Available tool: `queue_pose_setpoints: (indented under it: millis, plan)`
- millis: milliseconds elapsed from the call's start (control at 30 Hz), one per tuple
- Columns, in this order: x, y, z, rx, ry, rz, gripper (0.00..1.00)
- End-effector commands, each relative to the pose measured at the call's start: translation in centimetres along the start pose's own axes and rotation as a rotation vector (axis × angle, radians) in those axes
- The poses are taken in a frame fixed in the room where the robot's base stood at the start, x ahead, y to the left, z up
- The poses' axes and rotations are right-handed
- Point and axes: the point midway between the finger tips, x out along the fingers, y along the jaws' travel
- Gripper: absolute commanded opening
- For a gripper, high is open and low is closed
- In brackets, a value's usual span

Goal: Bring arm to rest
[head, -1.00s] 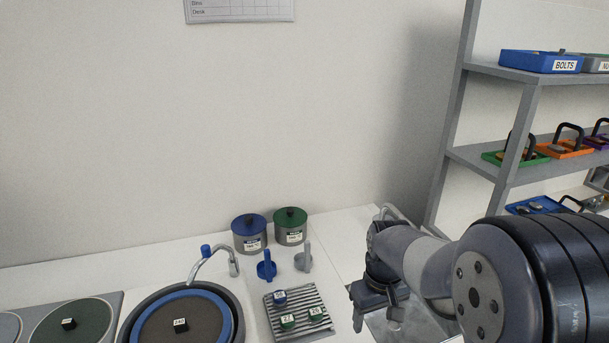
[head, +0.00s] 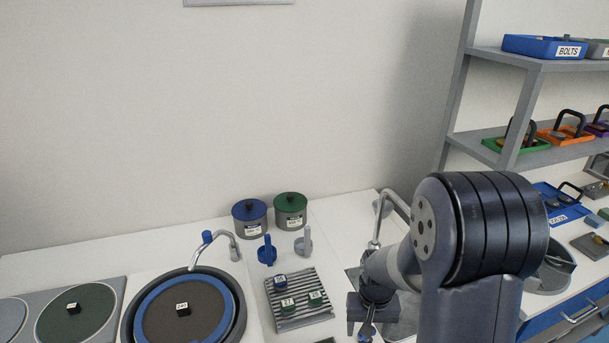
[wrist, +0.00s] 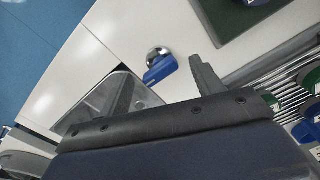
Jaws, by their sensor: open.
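My gripper (head: 362,312) hangs low over the counter (head: 345,225), to the right of the striped rack (head: 299,309) and near the sink. In the wrist view its two fingers (wrist: 160,84) stand apart with nothing held between them. A blue piece with a round silver end (wrist: 160,66) lies on the white counter beyond the fingers; I cannot tell whether they are touching it. My arm fills the right of the head view and hides part of the sink.
The striped rack carries several labelled pieces. A blue-lidded pot (head: 249,218) and a green-lidded pot (head: 290,211) stand behind it. A round polishing plate (head: 160,312) is to the left. The faucet (head: 394,208) rises close behind my arm. Shelves (head: 520,155) with trays stand at the right.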

Motion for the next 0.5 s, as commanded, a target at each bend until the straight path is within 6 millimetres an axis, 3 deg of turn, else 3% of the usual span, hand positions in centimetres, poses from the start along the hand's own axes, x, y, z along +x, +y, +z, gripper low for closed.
queue_pose_setpoints:
  millis: [500]
  plan:
    - [-0.16,0.00,0.05,0.414,-0.002,0.001,0.63]
